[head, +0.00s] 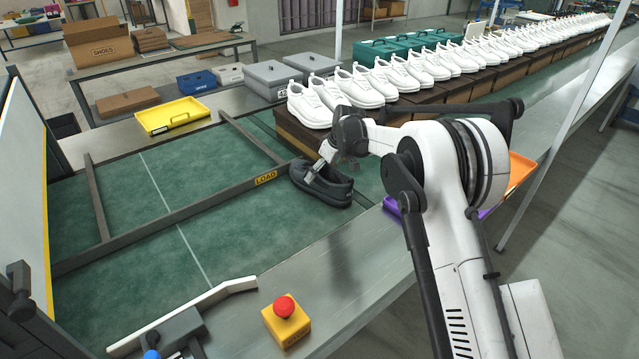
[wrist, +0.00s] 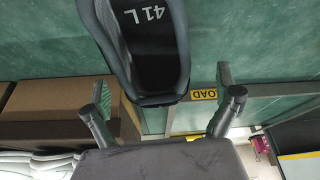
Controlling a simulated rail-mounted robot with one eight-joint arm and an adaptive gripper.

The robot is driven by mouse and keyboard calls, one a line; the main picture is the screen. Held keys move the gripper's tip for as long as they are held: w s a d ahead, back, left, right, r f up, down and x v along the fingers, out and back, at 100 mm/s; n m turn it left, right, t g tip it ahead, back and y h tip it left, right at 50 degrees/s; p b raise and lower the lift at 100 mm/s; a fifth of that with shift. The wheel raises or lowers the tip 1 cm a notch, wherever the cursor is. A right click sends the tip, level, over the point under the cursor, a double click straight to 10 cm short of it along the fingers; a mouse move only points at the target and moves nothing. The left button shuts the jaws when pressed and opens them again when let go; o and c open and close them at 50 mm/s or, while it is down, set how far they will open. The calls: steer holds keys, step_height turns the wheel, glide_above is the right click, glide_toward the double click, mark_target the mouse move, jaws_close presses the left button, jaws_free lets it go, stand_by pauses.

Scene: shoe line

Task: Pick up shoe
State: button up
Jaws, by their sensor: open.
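A dark grey shoe (head: 322,186) sits on the green belt, right of the LOAD label. In the wrist view the same shoe (wrist: 143,45) shows from above, with "41 L" printed on its dark insole. My gripper (head: 322,165) is at the shoe in the head view, with a finger overlapping the shoe's opening. In the wrist view my gripper (wrist: 162,104) has its two fingers spread wide, with nothing seen between them except the shoe's near end just beyond. Whether a finger touches the shoe cannot be told.
A row of white shoes (head: 380,85) on brown boxes (head: 440,97) runs along the belt behind my arm. A dark frame bar with a LOAD label (head: 265,178) crosses the belt. A yellow tray (head: 172,116) lies at left. A red stop button (head: 284,306) stands in front.

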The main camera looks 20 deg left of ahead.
steer(key=shift+w+x, duration=0.2)
steer(key=shift+x, duration=1.15)
steer(key=shift+w+x, duration=0.2)
steer(key=shift+x, duration=1.15)
steer(key=shift+a+r, duration=0.1)
steer(key=shift+a, duration=0.05)
steer(key=shift+r, duration=0.1)
steer(key=c, duration=1.7)
